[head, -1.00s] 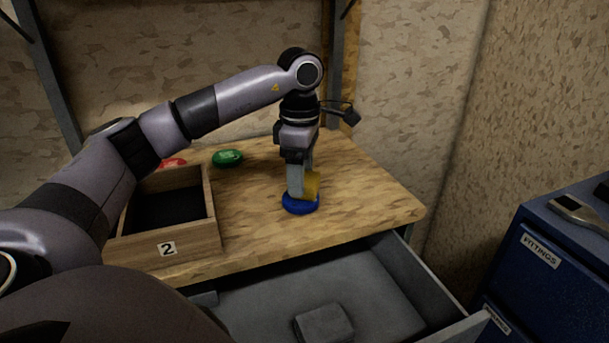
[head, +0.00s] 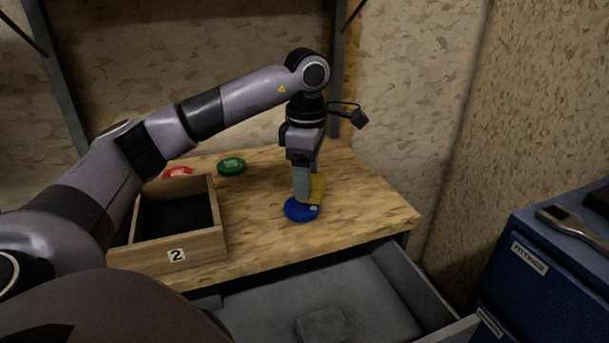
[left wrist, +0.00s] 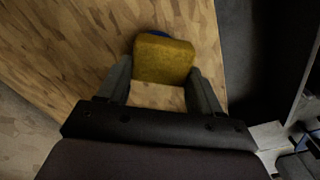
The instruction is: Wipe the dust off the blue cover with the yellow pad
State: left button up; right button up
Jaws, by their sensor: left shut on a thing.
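The blue cover (head: 298,211) is a round disc lying on the wooden bench top near its front edge. A small pale patch shows on its right part. My left gripper (head: 308,196) points down over the cover, shut on the yellow pad (head: 318,188). The pad is at the cover's back right; I cannot tell whether it touches it. In the left wrist view the pad (left wrist: 164,58) sits between the fingers of the left gripper (left wrist: 161,80) and hides most of the cover; only a blue sliver (left wrist: 153,33) shows behind it. My right gripper is not in view.
A wooden box (head: 202,246) marked 2 stands left of the cover. A green disc (head: 231,166) and a red one (head: 178,172) lie behind it. A grey drawer (head: 375,305) is open below the bench. A blue cabinet (head: 555,265) with a wrench (head: 572,224) stands right.

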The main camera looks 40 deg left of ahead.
pick_arm(q)
notch_tip(320, 180, up, 3)
jog(key=shift+f+p, duration=0.1)
jog(key=shift+p, duration=0.9)
jog(key=shift+r+p, duration=0.85)
jog(key=shift+r, duration=0.15)
